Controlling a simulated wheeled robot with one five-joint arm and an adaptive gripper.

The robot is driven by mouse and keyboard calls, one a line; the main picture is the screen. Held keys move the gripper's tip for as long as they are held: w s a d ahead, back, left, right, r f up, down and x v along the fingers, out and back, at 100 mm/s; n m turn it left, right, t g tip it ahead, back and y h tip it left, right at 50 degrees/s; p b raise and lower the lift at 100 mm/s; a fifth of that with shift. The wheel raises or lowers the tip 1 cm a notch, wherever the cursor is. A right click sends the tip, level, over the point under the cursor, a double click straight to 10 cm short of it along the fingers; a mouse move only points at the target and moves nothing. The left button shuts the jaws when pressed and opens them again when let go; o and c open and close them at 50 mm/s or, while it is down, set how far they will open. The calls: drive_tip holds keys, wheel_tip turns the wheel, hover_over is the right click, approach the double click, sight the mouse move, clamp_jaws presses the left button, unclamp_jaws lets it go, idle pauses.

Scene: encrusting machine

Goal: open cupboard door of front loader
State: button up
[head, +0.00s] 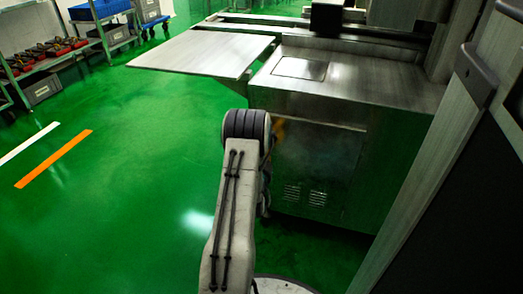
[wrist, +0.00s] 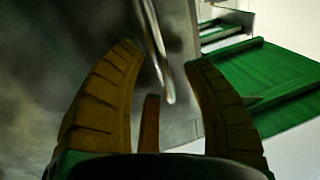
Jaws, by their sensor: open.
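The front loader (head: 395,75) is a grey metal machine at the upper right of the head view. Its cupboard door (head: 325,150) is the dark reflective front panel, with vent slots low down; it looks shut. My gripper shows in the head view only as a yellowish finger (head: 279,130) close to that panel, mostly hidden behind my arm. In the wrist view my gripper (wrist: 163,56) is open, with ribbed yellow-brown fingers. A slim metal bar handle (wrist: 154,50) runs between the fingers, apparently apart from both. Grey metal panel (wrist: 60,60) fills the view's left side.
A flat metal table leaf (head: 205,52) juts out left of the machine. A shelf rack with bins (head: 42,88) stands at the far left. A large dark-faced cabinet (head: 450,200) closes in the right side. Green floor (head: 130,190) is clear on the left.

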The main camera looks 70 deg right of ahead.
drive_tip(key=shift+o, duration=0.2)
clamp_jaws()
idle(0.4)
